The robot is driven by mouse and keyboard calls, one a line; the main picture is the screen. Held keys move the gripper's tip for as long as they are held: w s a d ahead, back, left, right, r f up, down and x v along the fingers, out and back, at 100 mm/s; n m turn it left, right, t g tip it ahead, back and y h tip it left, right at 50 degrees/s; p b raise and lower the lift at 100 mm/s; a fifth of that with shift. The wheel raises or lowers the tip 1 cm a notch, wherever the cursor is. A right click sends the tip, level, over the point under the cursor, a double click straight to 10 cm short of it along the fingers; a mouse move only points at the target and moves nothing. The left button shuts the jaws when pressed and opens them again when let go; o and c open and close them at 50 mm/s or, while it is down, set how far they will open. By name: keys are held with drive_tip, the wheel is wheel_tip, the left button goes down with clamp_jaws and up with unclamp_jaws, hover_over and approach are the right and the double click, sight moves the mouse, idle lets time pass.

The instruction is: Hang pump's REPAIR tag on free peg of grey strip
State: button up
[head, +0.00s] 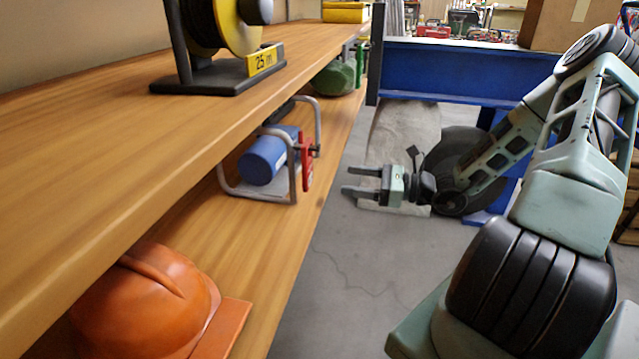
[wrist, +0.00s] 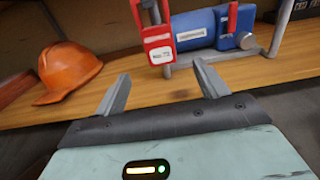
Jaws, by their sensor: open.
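A blue pump (head: 268,157) in a grey tube frame stands on the lower wooden shelf. A red tag (head: 307,163) hangs at the frame's right end in the head view. In the wrist view the red tag (wrist: 158,42) hangs in front of the blue pump (wrist: 195,29), with a white label too small to read. My gripper (head: 362,181) is open and empty over the aisle, apart from the tag. In the wrist view its two fingers (wrist: 162,88) point at the shelf, below the tag. I cannot make out a grey peg strip.
An orange helmet (head: 145,300) sits on the lower shelf, nearer than the pump. A cable reel (head: 225,40) stands on the upper shelf, which overhangs the lower one. A green machine (head: 338,78) is farther along. The aisle floor (head: 340,260) is clear.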

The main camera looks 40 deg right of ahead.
sight(310, 169)
drive_tip(key=b+x, duration=0.2)
drive_tip(key=x, duration=0.6)
drive_tip(key=shift+w+a, duration=0.25)
drive_tip(key=shift+a, duration=0.1)
drive_tip(key=shift+x, duration=1.15)
drive_tip(key=c, duration=0.9)
drive_tip(key=shift+r, duration=0.15)
drive_tip(key=shift+r+p, duration=0.4)
drive_tip(key=shift+p, duration=0.25)
drive_tip(key=shift+r+p, duration=0.3)
drive_tip(key=shift+p, duration=0.15)
drive_tip(key=shift+d, duration=0.1)
